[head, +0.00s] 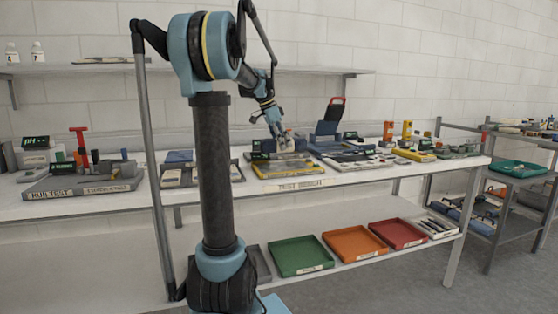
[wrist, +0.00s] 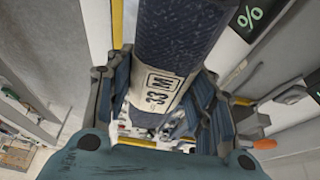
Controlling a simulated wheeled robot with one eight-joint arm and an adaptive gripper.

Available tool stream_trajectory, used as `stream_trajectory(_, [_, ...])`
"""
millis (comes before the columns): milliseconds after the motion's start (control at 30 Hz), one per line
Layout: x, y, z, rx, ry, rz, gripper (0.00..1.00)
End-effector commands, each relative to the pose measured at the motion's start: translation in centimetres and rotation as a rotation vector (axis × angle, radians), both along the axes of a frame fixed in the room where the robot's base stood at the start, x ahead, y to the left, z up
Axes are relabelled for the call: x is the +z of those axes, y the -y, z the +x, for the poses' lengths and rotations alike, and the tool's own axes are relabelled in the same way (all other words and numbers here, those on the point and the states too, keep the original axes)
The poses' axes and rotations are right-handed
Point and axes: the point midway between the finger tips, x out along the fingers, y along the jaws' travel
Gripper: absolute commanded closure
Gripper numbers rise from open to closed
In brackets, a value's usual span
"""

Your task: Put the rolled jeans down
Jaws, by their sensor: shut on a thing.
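The rolled jeans (wrist: 180,45) are a dark blue speckled roll with a pale label printed "33 M". They fill the upper middle of the wrist view, lengthwise between my fingers. My gripper (wrist: 160,105) is shut on them, with a finger on each side. In the head view my gripper (head: 284,142) is low over the middle of the workbench, above a yellow-edged station (head: 285,170). The jeans are too small and covered to make out clearly there. Whether their underside touches anything is hidden.
A dark display with a green percent sign (wrist: 252,14) stands close at the right in the wrist view. Devices crowd the bench on both sides, including a raised-lid unit (head: 328,118). Green (head: 300,256), orange (head: 355,243) and red (head: 398,234) trays lie on the lower shelf.

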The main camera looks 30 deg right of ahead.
Motion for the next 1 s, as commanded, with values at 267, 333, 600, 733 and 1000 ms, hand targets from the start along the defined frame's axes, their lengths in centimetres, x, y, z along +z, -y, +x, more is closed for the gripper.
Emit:
stream_trajectory(267, [-2.2,-0.2,0.2,0.004,0.0,0.0,0.86])
stream_trajectory(333, [-2.8,-0.2,0.2,0.004,0.0,0.0,0.86])
stream_trajectory(600, [-5.9,-0.3,0.1,0.004,0.0,0.0,0.86])
stream_trajectory(733, [-6.0,-0.3,0.1,0.004,0.0,0.0,0.86])
stream_trajectory(1000, [-6.2,-0.2,0.1,0.004,0.0,0.0,0.37])
